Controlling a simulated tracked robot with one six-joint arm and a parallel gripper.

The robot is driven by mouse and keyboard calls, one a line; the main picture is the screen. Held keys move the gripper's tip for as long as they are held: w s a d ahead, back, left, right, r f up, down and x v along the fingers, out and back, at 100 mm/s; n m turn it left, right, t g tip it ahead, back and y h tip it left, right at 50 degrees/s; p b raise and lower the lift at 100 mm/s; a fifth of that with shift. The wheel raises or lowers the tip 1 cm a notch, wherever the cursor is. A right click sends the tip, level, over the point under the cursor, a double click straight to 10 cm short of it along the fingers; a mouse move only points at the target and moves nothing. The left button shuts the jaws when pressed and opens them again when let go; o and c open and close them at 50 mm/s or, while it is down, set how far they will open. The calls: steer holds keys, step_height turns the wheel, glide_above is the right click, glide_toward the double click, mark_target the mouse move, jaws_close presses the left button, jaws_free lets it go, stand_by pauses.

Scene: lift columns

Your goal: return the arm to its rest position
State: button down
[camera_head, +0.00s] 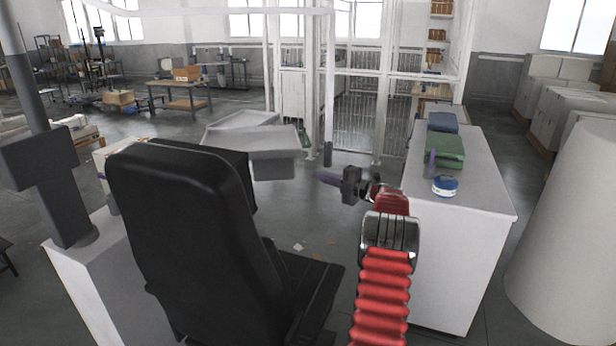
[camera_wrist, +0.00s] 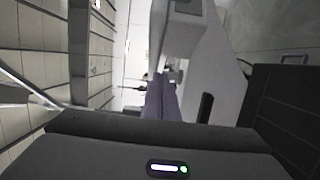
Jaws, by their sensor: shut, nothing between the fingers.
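My arm, with its red ribbed sleeve, rises from the bottom of the head view, right of the middle. It reaches forward to my dark gripper (camera_head: 328,178), whose purple fingers point left in mid-air. The gripper is over the floor, left of the white counter and apart from it. In the wrist view the purple fingers (camera_wrist: 162,98) show beyond the dark gripper body with its green light. The fingers are shut with nothing seen between them.
A black high-backed seat (camera_head: 185,220) stands left of my arm. The white counter (camera_head: 455,220) on the right holds a green folded item (camera_head: 445,150), a blue one (camera_head: 443,122), a purple cylinder (camera_head: 430,163) and a blue-and-white tin (camera_head: 445,186). White frame posts (camera_head: 329,90) stand behind.

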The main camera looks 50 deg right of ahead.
steer(key=shift+s+d, duration=0.4)
steer(key=shift+s, duration=0.3)
